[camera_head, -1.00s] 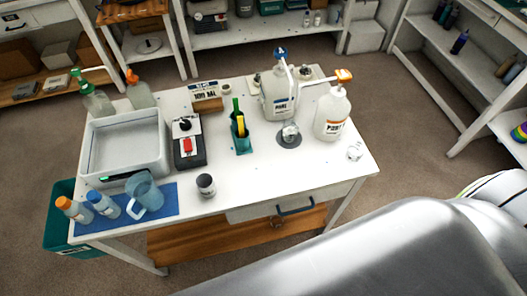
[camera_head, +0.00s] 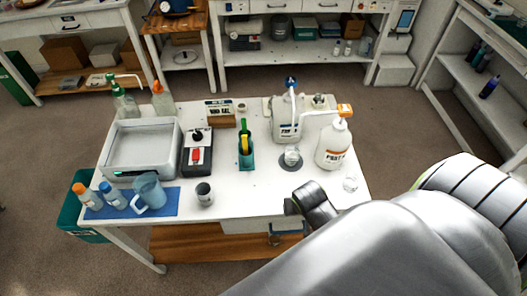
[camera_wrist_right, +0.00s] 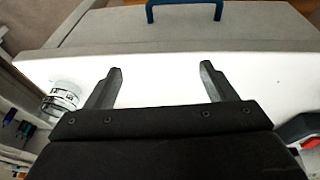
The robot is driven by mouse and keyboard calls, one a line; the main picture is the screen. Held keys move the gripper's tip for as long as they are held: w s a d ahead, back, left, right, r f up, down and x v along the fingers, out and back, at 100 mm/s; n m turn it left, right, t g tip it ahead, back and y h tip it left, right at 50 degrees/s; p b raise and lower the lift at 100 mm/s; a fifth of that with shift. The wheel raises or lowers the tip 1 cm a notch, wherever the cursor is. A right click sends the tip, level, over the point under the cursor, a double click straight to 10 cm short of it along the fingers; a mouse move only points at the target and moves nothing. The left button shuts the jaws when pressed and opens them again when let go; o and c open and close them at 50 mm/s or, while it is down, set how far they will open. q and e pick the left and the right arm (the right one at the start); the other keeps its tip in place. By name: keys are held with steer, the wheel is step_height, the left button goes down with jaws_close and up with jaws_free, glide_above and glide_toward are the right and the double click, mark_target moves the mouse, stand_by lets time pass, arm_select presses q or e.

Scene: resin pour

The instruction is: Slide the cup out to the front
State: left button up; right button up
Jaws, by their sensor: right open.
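A small clear cup (camera_head: 291,155) stands on a dark round pad (camera_head: 287,166) in the head view, below the spout of a white pump bottle. Another small clear vessel (camera_head: 350,184) is near the table's right front corner. A clear vessel with dark marks (camera_wrist_right: 62,97) shows at the left of the right wrist view. My right gripper (camera_wrist_right: 161,75) is open and empty, with only white tabletop between its fingers. My left gripper is not in view.
Two pump bottles, blue-topped (camera_head: 287,120) and orange-topped (camera_head: 333,145), stand behind and right of the pad. A green holder (camera_head: 246,160), black device (camera_head: 197,155) and grey-lidded jar (camera_head: 204,194) stand left of it. A blue drawer handle (camera_wrist_right: 185,10) is at the front. The middle front tabletop is mostly clear.

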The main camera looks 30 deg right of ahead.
steer(key=w+m, duration=0.3)
steer(key=w, duration=0.1)
steer(key=w+f+m+g+h, duration=0.1)
steer(key=w+m, duration=0.1)
steer(key=w, duration=0.3)
steer(key=w+a+m, duration=0.1)
steer(key=w+m, duration=0.2)
steer(key=w, duration=0.2)
steer(key=shift+w+f+m+h, duration=0.15)
steer(key=shift+m+h, duration=0.15)
steer(key=shift+w+a+m, duration=0.15)
steer(key=shift+w+m, duration=0.25)
steer(key=shift+w, duration=0.15)
